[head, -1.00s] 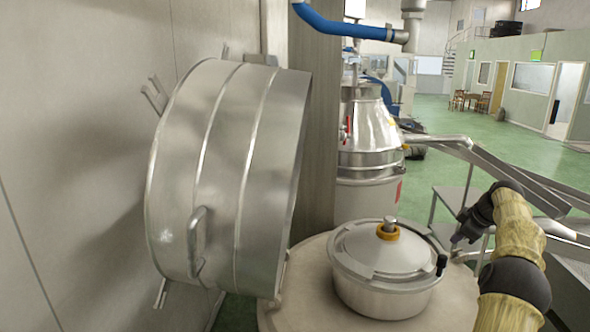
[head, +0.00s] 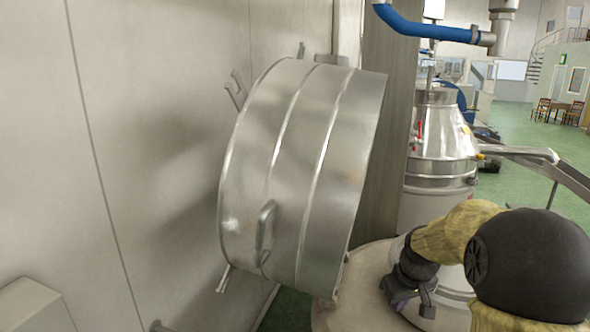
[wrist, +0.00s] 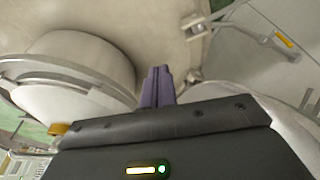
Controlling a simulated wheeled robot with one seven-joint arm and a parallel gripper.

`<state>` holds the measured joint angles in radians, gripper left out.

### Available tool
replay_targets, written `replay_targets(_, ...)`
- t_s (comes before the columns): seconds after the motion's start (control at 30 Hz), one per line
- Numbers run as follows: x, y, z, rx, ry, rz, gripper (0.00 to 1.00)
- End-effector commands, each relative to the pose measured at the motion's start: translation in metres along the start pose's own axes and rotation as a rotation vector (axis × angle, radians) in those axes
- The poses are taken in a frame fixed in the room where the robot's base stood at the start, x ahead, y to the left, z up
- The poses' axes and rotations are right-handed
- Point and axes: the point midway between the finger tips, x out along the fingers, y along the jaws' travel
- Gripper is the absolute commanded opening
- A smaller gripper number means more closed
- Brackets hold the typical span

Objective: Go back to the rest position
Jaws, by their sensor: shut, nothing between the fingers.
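My gripper (head: 427,303) hangs in front of the lidded metal pot (head: 455,282), above the beige round top (head: 350,295). My yellow-sleeved arm with its black joint hides most of the pot. In the wrist view the two purple fingers of my gripper (wrist: 157,75) lie together, with nothing between them. The pot (wrist: 75,62) fills the left of that view. From the wrist view I cannot tell how far the fingertips are from the surfaces behind them.
A large open metal drum-shaped cover (head: 285,175) stands tilted left of my gripper, close to the pale wall (head: 150,150). A steel conical machine (head: 447,130) stands behind my arm.

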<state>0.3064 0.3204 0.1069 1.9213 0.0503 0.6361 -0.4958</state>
Motion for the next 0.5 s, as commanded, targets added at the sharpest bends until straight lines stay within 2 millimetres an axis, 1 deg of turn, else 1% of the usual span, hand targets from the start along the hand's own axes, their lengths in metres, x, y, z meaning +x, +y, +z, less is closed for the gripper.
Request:
replay_targets(0.03,-0.002,-0.019,0.014,0.017,-0.008,0.001,0.0)
replay_targets(0.1,-0.002,-0.042,0.033,0.05,-0.016,0.003,0.0)
replay_targets(0.2,-0.002,-0.069,0.061,0.097,-0.024,0.006,0.0)
replay_targets(0.3,-0.003,-0.09,0.087,0.14,-0.03,0.007,0.0)
replay_targets(0.5,-0.004,-0.119,0.129,0.201,-0.038,0.005,0.0)
